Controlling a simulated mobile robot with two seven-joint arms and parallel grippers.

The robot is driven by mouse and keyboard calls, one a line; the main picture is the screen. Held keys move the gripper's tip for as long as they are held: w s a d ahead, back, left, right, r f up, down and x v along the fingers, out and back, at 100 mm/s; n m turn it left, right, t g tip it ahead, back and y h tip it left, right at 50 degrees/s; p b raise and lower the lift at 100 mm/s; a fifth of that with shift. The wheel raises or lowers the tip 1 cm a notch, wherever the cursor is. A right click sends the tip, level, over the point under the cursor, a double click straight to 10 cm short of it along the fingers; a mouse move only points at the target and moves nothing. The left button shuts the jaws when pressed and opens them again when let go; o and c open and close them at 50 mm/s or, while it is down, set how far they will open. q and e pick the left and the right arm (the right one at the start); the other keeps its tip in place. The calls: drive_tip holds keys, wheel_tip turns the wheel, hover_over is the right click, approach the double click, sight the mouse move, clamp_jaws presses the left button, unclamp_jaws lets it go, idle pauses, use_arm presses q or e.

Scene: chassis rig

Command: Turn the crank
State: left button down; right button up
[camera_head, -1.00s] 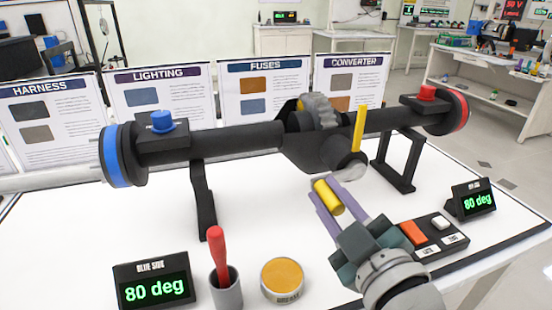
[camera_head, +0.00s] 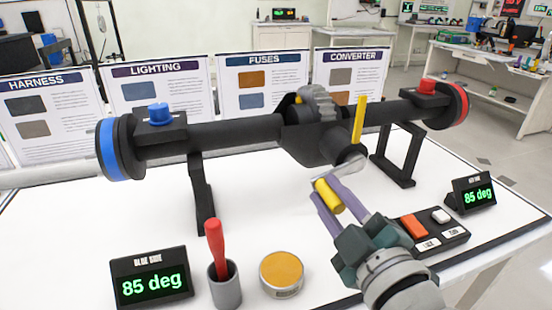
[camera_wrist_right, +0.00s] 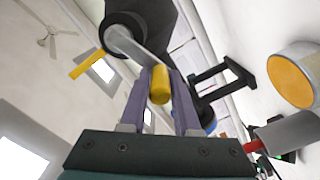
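A black axle housing (camera_head: 305,140) lies across the table on stands. The crank arm (camera_head: 346,169), a short grey bar, comes off its round front hub, and it also shows in the right wrist view (camera_wrist_right: 128,43). The crank's yellow handle (camera_head: 328,197) sits between the purple fingers of my right gripper (camera_head: 334,200). In the right wrist view the fingers lie against both sides of the handle (camera_wrist_right: 159,86), closed on it. A separate yellow bar (camera_head: 359,120) stands upright by the hub. Both displays, left (camera_head: 152,286) and right (camera_head: 473,195), read 85 deg. My left gripper is not in view.
A red-handled tool stands in a grey cup (camera_head: 226,288) beside an orange-topped tin (camera_head: 282,272) at the front. A button box (camera_head: 428,234) is right of my right gripper. Information boards (camera_head: 265,85) stand behind the axle. The white table is clear left of centre.

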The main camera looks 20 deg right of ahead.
drive_tip(key=o, duration=0.4)
drive_tip(key=s+p, duration=0.1)
drive_tip(key=s, duration=0.9)
drive_tip(key=shift+d, duration=0.15)
drive_tip(key=s+r+m+g+p, duration=0.9)
drive_tip(key=s+r+g+p, duration=0.5)
drive_tip(key=p, duration=0.1)
drive_tip(key=r+p, duration=3.7)
drive_tip(key=shift+s+d+r, duration=0.3)
drive_tip(key=shift+d+r, duration=0.05)
drive_tip(key=shift+d, duration=0.05)
